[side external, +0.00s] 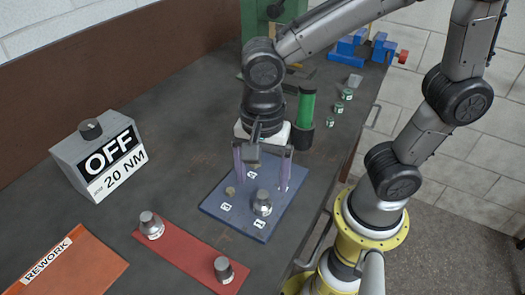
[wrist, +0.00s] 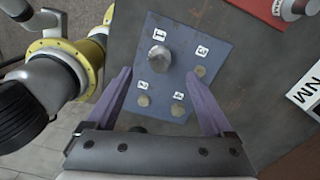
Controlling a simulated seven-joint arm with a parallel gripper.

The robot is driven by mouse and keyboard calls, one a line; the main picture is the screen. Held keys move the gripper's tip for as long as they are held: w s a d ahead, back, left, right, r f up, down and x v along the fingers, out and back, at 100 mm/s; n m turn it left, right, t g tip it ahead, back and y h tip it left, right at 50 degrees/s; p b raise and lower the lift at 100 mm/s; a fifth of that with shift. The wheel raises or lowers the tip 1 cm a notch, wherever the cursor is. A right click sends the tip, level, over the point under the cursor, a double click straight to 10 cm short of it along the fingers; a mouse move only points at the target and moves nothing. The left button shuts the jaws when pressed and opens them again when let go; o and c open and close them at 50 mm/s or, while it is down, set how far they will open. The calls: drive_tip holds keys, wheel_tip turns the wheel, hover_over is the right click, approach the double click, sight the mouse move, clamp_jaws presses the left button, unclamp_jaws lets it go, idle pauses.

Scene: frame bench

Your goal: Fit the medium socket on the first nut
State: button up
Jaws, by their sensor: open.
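A blue plate (side external: 240,216) lies on the bench, and it also shows in the wrist view (wrist: 182,40). A grey metal socket (side external: 262,203) stands upright on it beside a white label that looks like 1. It also shows in the wrist view (wrist: 159,57); any nut under it is hidden. Three bare nuts show in the wrist view: one at the right (wrist: 200,71) and two nearer my gripper (wrist: 143,100) (wrist: 177,109). My gripper (side external: 262,170) is open, with its purple fingers above the plate and apart from the socket, holding nothing.
A red strip (side external: 188,252) holds two more sockets, one at its left end (side external: 151,226) and one nearer the front (side external: 223,270). A grey box reading OFF, 20 NM (side external: 98,158) and an orange REWORK mat (side external: 75,268) are at left. A green cylinder (side external: 306,104) stands behind the plate.

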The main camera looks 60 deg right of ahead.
sight(262, 192)
wheel_tip(262, 192, up, 7)
drive_tip(key=shift+f, duration=0.2)
idle(0.3)
drive_tip(key=s+d+n+t, duration=0.2)
drive_tip(key=d+n, duration=0.4)
drive_tip(key=n, duration=0.1)
drive_tip(key=s+d+n+t, duration=0.2)
drive_tip(key=d+n+t, duration=0.1)
drive_tip(key=d+n, duration=0.4)
drive_tip(key=shift+s+d+n+t, duration=0.3)
drive_tip(key=shift+n, duration=0.3)
